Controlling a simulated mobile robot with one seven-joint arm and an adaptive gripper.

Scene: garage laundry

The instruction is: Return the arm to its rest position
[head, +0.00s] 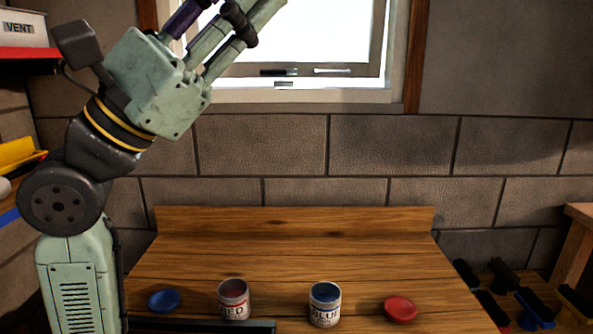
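My gripper (225,30) is raised at the upper left in the head view, in front of the window. Its pale green fingers point up and to the right. Their tips run past the top edge, so I cannot tell whether it is open or shut. A dark purple part (185,18) shows beside the fingers; I cannot tell whether it belongs to the gripper. My arm rises bent along the left side, clear of the workbench.
A wooden workbench (290,245) holds a can marked RED (234,312), a can marked BLUE (325,318), a blue disc (164,300) and a red disc (400,309). The window (300,95) is behind. A VENT box (20,30) sits on a red shelf at left. Dark-handled items (535,310) lie at right.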

